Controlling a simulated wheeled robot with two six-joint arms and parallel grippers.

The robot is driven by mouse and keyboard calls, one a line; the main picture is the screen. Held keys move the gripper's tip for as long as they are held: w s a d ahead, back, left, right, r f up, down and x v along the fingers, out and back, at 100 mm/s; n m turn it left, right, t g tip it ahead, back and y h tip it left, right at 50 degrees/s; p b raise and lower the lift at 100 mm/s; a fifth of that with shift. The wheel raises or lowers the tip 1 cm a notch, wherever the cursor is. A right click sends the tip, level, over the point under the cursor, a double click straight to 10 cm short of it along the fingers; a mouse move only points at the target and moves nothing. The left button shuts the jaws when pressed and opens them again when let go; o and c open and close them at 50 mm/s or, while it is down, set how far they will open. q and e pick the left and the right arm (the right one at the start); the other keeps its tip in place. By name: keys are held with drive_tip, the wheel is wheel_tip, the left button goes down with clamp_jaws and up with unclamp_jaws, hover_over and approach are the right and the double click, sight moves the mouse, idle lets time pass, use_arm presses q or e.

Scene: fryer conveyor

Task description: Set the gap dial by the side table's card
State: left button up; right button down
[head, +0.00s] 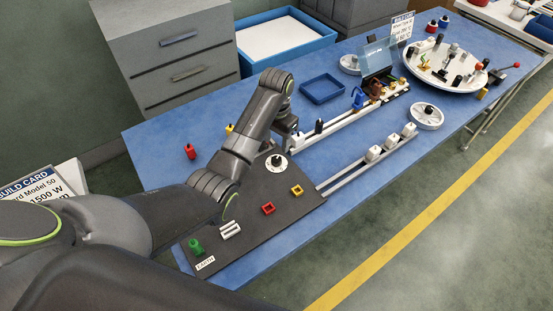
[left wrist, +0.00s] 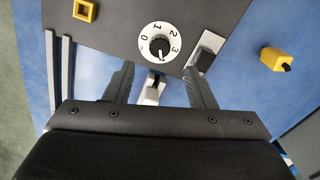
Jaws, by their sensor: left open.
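The gap dial (head: 276,163) is a white disc with a black knob on the dark panel. In the left wrist view the dial (left wrist: 148,41) shows the figures 0 to 3; I cannot read the knob's (left wrist: 160,47) pointer surely. My left gripper (left wrist: 157,68) is open, its fingers apart and empty, with the dial just beyond the tips. In the head view its arm hides much of it. My right gripper is not in view.
The dark panel (head: 290,205) also carries red, yellow, white and green parts. A blue tray (head: 322,89), white rails (head: 360,160) and a round turntable (head: 445,75) with tools stand on the blue table. A second card (head: 402,27) stands at the back.

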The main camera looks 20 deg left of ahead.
sight(276, 159)
use_arm(q)
wheel_tip(276, 159, down, 4)
drive_tip(key=shift+s+r, duration=0.15)
wheel_tip(276, 159, down, 4)
drive_tip(key=shift+r, duration=0.15)
drive_tip(key=shift+f, duration=0.4)
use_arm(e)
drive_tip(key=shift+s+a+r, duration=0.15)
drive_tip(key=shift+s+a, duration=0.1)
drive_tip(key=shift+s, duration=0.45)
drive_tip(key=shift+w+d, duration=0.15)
